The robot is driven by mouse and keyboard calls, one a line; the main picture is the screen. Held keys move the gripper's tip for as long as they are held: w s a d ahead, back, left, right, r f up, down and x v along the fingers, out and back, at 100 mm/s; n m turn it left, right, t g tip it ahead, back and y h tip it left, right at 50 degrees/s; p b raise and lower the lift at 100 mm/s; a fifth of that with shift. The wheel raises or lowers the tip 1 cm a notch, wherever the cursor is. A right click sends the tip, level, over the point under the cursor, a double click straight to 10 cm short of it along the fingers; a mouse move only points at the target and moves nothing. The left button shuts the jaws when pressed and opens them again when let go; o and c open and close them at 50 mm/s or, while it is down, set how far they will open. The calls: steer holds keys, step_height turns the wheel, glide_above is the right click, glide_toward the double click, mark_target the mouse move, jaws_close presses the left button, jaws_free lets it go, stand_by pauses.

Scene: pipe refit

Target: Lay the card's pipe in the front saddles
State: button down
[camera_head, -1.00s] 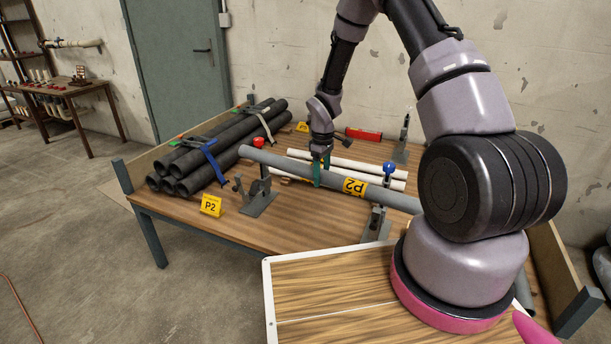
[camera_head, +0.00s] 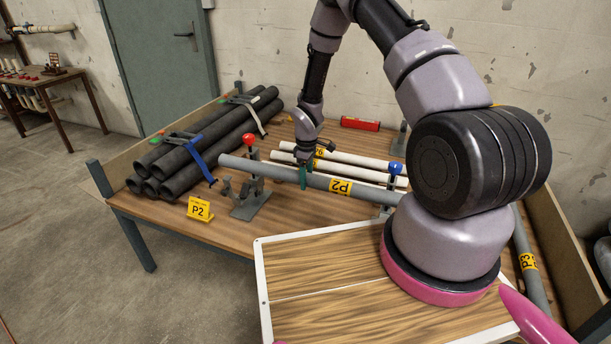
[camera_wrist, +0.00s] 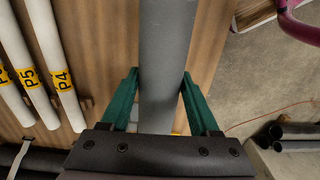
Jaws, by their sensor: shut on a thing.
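The grey pipe with a yellow P2 band (camera_head: 322,183) lies across the front of the work table, tilted slightly down to the right in the head view. My gripper (camera_head: 304,178) is shut on it left of the band; in the wrist view its green fingers (camera_wrist: 160,80) flank the grey pipe (camera_wrist: 168,50). The red-knobbed left saddle (camera_head: 248,207) stands under the pipe's left part; I cannot tell whether they touch. The blue-knobbed right saddle (camera_head: 395,171) is partly hidden by the pipe and my arm. A yellow P2 card (camera_head: 200,208) stands at the front edge.
White pipes (camera_head: 350,160) lie behind the grey pipe; P4 (camera_wrist: 63,82) and P5 (camera_wrist: 28,78) bands show in the wrist view. Strapped dark pipes (camera_head: 205,145) are stacked at left. A P3 pipe (camera_head: 530,270) lies at right. A red object (camera_head: 360,123) lies at the back.

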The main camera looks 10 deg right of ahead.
step_height(320, 180, down, 12)
stand_by(1.0)
steer(key=shift+f, duration=0.3)
stand_by(0.8)
steer(key=shift+c, duration=0.2)
jaws_free()
step_height(320, 180, up, 11)
steer(key=shift+f, duration=0.1)
stand_by(0.3)
stand_by(0.4)
